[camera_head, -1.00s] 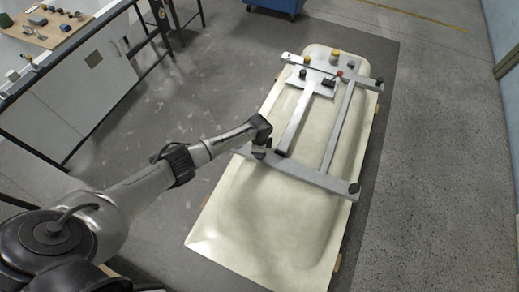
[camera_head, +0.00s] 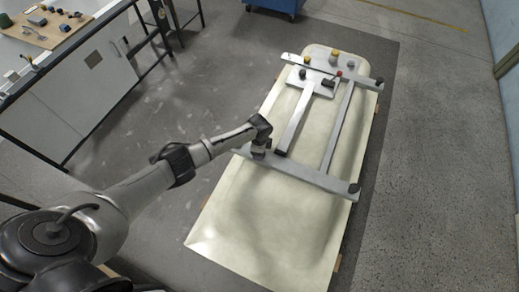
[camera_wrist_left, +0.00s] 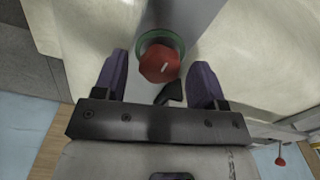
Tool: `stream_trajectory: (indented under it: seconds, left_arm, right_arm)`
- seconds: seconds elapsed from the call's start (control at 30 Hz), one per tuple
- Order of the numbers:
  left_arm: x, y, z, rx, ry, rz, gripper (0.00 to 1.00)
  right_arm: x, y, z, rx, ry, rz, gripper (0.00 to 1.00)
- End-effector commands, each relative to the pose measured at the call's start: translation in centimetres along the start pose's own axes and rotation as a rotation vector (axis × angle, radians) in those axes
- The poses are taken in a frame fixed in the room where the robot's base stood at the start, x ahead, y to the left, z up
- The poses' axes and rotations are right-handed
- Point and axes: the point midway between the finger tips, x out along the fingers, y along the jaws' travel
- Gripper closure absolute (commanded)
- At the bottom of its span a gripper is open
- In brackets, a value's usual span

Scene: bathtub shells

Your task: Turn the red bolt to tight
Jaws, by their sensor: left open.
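My left gripper (camera_wrist_left: 157,75) is open, with one purple finger on each side of the bolt and a gap to both. In the head view my left gripper (camera_head: 257,152) is at the near left end of the metal frame (camera_head: 310,176), hiding the bolt there. My right gripper is not in view.
The frame lies on a cream bathtub shell (camera_head: 255,225). Black, yellow and red knobs (camera_head: 338,74) sit at its far end. A workbench (camera_head: 60,85) stands at the left and a blue cart (camera_head: 273,5) at the back. The floor at the right is clear.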

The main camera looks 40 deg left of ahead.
Motion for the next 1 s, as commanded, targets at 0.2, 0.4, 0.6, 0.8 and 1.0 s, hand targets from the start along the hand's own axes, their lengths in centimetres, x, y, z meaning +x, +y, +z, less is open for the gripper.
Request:
stream_trajectory:
  seconds: [0.2, 0.4, 0.6, 0.8, 1.0]
  left_arm:
    - [-0.2, 0.0, 0.0, -0.001, 0.0, 0.0, 0.35]
    - [-2.9, -0.1, 0.1, -0.001, 0.001, -0.003, 0.35]
    - [-6.8, -0.1, 0.0, 0.001, 0.001, -0.004, 0.35]
    - [-10.4, -0.1, 0.0, 0.001, 0.001, -0.003, 0.35]
    - [-12.7, 0.0, 0.0, 0.001, 0.0, -0.001, 0.35]
  right_arm:
    - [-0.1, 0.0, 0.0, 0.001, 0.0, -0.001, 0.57]
    - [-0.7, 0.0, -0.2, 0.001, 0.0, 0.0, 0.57]
    - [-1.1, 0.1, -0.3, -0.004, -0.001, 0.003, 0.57]
    - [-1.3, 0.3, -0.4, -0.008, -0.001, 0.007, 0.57]
    - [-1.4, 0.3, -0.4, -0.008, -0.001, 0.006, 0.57]
